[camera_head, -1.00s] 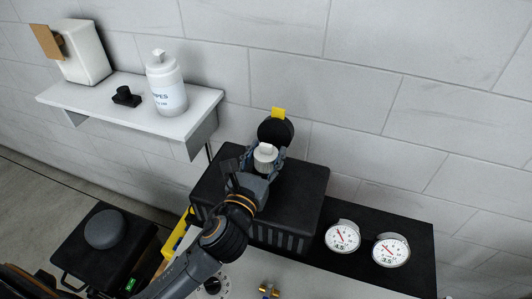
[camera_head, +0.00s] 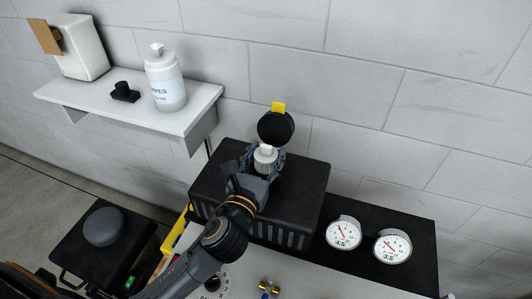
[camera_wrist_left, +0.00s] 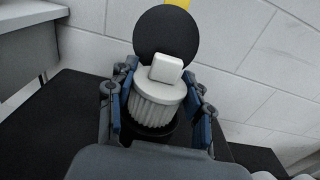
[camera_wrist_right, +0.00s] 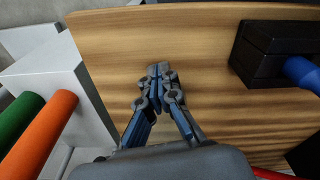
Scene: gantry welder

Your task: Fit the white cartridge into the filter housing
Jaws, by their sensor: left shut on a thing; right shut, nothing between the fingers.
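The white pleated cartridge (camera_head: 265,158), with a square white knob on top, is held upright in my left gripper (camera_head: 264,166). In the left wrist view the cartridge (camera_wrist_left: 158,100) sits between both blue-padded fingers. A black round lid (camera_head: 276,128) with a yellow tab stands open just behind it; it also shows in the left wrist view (camera_wrist_left: 167,38). A dark round rim, apparently the filter housing (camera_wrist_left: 152,140), shows under the cartridge; I cannot tell how far the cartridge is inside it. My right gripper (camera_wrist_right: 158,76) is shut and empty over a wooden surface.
A black box (camera_head: 308,190) lies under the left gripper. Two dial gauges (camera_head: 343,234) stand to the right. A wall shelf (camera_head: 190,118) holds a wipes bottle (camera_head: 166,82). In the right wrist view, green and orange cylinders (camera_wrist_right: 42,130) and a black block (camera_wrist_right: 265,55) flank the gripper.

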